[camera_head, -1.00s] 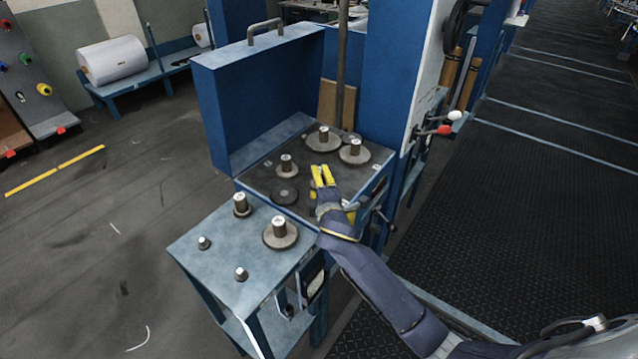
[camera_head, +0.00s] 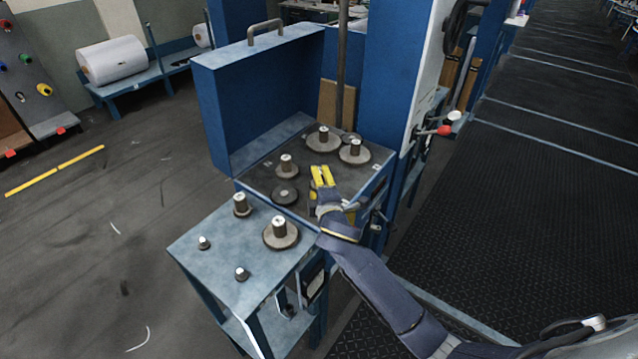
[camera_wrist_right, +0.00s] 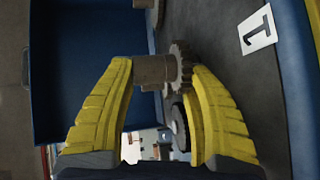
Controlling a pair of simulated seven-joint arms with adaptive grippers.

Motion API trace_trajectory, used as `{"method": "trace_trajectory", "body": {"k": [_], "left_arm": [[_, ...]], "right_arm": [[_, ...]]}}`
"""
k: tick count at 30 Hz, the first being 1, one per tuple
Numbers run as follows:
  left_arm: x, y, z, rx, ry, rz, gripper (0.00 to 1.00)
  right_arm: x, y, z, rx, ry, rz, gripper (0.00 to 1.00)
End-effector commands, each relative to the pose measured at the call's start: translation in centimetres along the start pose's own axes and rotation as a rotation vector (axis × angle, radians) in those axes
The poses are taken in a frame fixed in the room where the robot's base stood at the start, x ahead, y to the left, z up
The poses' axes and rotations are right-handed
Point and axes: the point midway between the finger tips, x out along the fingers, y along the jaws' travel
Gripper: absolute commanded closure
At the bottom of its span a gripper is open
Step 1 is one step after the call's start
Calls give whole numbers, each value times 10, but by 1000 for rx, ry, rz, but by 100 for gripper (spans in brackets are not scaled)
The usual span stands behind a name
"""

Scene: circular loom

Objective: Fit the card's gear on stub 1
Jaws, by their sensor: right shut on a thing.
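My right gripper (camera_head: 322,176) is over the right part of the dark gear plate (camera_head: 258,180). In the right wrist view its yellow fingers (camera_wrist_right: 157,72) are closed on a small toothed gear with a grey hub (camera_wrist_right: 151,71). The fingers hide this gear in the head view. A white label reading 1 (camera_wrist_right: 257,30) lies on the plate beside the held gear. The stub by this label cannot be made out, so I cannot tell whether the gear is on it. No card can be made out. My left gripper is not in view.
Hubbed gears stand on the plate at the back (camera_head: 323,141), right (camera_head: 355,153) and left (camera_head: 286,168), with a flat dark disc (camera_head: 284,194) in front. The blue side table (camera_head: 215,268) holds a large gear (camera_head: 281,236) and smaller pieces. A tall blue wall (camera_head: 262,95) stands behind.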

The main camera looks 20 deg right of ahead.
Motion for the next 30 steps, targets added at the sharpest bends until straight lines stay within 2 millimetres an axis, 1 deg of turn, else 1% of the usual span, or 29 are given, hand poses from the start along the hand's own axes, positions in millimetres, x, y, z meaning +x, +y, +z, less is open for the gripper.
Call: {"method": "trace_trajectory", "body": {"k": [1, 12, 13, 15, 19, 30], "left_arm": [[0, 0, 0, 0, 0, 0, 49], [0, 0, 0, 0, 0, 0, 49], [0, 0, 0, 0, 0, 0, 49], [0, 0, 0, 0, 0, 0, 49], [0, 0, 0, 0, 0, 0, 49], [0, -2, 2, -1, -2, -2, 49]], "right_arm": [[0, -5, 0, -1, -1, -10, 90], [0, -8, 0, -1, -1, -11, 90], [0, -8, 0, -1, -1, -10, 41], [0, -8, 0, -1, -1, -11, 33], [0, -9, 0, -1, -1, -13, 18], [-3, -11, 0, -1, 0, -17, 18]]}}
